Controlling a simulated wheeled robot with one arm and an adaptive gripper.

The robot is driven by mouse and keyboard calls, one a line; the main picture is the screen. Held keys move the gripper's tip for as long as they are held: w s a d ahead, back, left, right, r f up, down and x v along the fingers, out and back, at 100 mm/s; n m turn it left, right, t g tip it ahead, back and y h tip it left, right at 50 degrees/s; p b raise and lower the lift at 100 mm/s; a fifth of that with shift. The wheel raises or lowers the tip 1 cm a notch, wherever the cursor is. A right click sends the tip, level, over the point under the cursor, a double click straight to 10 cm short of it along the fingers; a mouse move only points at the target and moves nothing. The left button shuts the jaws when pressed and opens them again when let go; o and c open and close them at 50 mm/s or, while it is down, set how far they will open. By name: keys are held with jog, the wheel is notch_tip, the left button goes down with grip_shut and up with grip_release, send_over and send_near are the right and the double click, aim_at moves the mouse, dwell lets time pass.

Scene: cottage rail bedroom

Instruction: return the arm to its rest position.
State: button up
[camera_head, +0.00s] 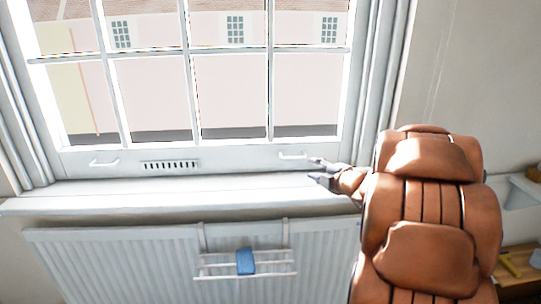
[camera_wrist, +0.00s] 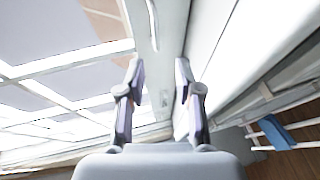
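My gripper (camera_head: 318,171) reaches out from behind my brown arm toward the window sill in the head view. In the wrist view my gripper (camera_wrist: 160,85) has its two fingers apart with nothing between them. It is near the lower window frame and the right-hand sash handle (camera_head: 292,156); contact cannot be told. The sash handle also shows beyond the fingers in the wrist view (camera_wrist: 153,25). My arm covers the right part of the head view.
The white window sill (camera_head: 170,195) is bare. Below it a radiator (camera_head: 110,260) carries a hanging rack (camera_head: 275,268) with a blue cloth-like item (camera_head: 245,261). Another sash handle (camera_head: 104,163) is at the left. A wooden surface (camera_head: 520,265) stands at the far right.

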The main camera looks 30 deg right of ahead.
dwell(0.3)
jog(key=s+a+r+m+g+p, duration=0.1)
jog(key=s+a+m+g+p, duration=0.5)
jog(key=s+a, duration=0.8)
jog(key=s+a+r+m+g+p, duration=0.1)
jog(key=s+a+m+g+p, duration=0.4)
jog(key=s+a+m+g, duration=0.6)
jog(key=s+a, duration=0.3)
jog(key=s, duration=0.8)
jog(key=shift+a+p, duration=0.25)
jog(key=shift+p, duration=0.15)
jog(key=shift+c, duration=0.4)
